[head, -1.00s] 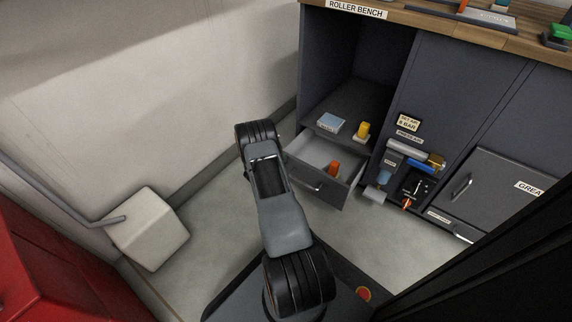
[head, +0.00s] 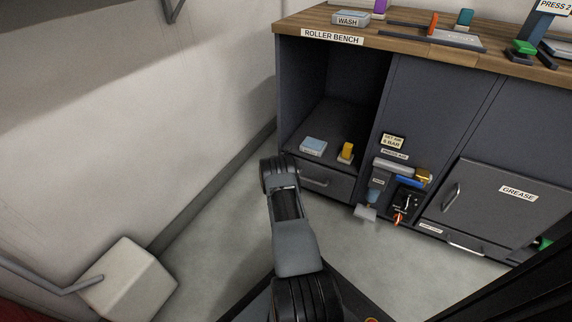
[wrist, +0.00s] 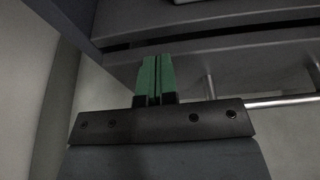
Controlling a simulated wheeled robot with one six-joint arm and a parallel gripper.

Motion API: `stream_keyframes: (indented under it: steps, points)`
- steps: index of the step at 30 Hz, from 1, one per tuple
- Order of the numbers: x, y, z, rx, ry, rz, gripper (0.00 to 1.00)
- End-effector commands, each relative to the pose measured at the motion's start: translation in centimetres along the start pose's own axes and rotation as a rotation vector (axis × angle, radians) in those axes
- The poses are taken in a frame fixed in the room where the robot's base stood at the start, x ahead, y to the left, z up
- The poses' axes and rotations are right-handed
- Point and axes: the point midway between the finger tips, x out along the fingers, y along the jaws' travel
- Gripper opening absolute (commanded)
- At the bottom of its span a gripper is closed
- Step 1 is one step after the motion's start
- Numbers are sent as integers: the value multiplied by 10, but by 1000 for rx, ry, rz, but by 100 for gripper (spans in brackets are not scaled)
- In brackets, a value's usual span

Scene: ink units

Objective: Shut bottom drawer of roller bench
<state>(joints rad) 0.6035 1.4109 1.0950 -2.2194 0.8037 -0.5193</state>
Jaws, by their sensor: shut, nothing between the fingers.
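The roller bench (head: 440,95) is a dark grey cabinet with a wooden top. Its bottom drawer (head: 325,182) sits at the lower left, below an open bay. The drawer front looks flush or nearly so, and its inside does not show. In the wrist view the drawer front (wrist: 220,65) fills the upper part, with its bar handle (wrist: 285,101) at the right. My gripper (wrist: 155,62) has its green fingers shut and empty, at the drawer front left of the handle. I cannot tell whether they touch it. In the head view my arm hides the gripper.
A blue box (head: 313,147) and a yellow item (head: 346,152) stand on the bay floor above the drawer. An air unit (head: 400,185) and the grease door (head: 500,200) are to the right. A pale block (head: 128,282) lies left. The floor between is clear.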

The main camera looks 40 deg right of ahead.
Motion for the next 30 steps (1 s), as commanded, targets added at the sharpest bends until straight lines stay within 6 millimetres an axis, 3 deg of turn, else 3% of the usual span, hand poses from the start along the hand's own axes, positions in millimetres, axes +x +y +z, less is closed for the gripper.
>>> stream_keyframes:
  steps: [19,23,30]
  points:
    - [8,-16,7,7,-4,-23,0]
    - [-10,-13,3,4,0,-18,0]
    - [-62,-6,-3,0,3,-9,0]
